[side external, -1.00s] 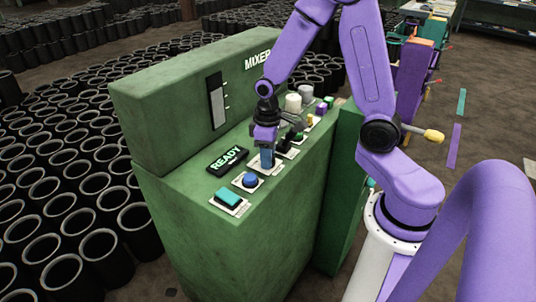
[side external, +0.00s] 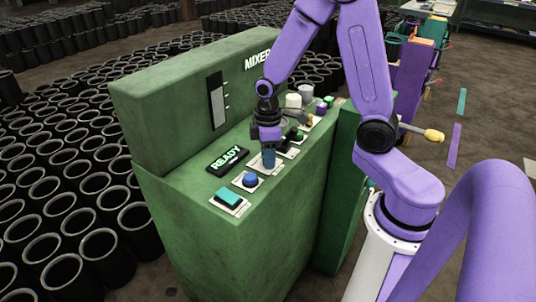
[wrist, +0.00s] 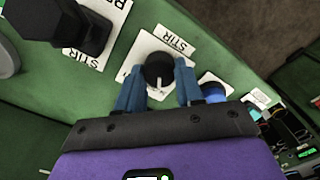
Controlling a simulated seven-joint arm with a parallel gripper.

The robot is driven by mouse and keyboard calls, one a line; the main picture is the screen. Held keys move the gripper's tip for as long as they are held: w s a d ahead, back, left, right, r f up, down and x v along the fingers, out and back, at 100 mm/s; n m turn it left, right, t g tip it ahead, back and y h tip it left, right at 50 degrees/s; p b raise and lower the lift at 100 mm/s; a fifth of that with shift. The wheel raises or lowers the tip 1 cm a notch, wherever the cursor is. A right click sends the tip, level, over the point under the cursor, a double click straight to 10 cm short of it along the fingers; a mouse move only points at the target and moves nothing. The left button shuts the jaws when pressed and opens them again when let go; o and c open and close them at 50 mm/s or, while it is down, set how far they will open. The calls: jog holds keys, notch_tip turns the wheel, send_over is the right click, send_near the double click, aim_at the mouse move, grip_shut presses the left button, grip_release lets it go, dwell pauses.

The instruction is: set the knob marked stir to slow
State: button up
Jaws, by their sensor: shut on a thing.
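The knob marked stir (wrist: 158,70) is a round black knob with a white pointer line, on a white plate (wrist: 141,50) lettered STIR in the wrist view. My gripper (wrist: 158,88) has its blue fingers on both sides of this knob and is shut on it. In the side view my gripper (side external: 268,160) points down at the green mixer panel, and its fingers hide the knob. The pointer line points toward my gripper's palm in the wrist view. The scale marks on the plate are too small to read.
A blue round button (side external: 250,180) and a teal button (side external: 228,197) sit nearer the panel's front end. A READY display (side external: 227,160) lies beside the row. A large black control (wrist: 65,22), whose plate also reads STIR, stands close by in the wrist view. Black sleeves (side external: 60,235) crowd the floor.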

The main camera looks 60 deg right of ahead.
jog(key=o, duration=1)
jog(key=shift+o, duration=0.2)
jog(key=shift+r, duration=0.1)
notch_tip(320, 180, up, 17)
jog(key=shift+r, duration=0.15)
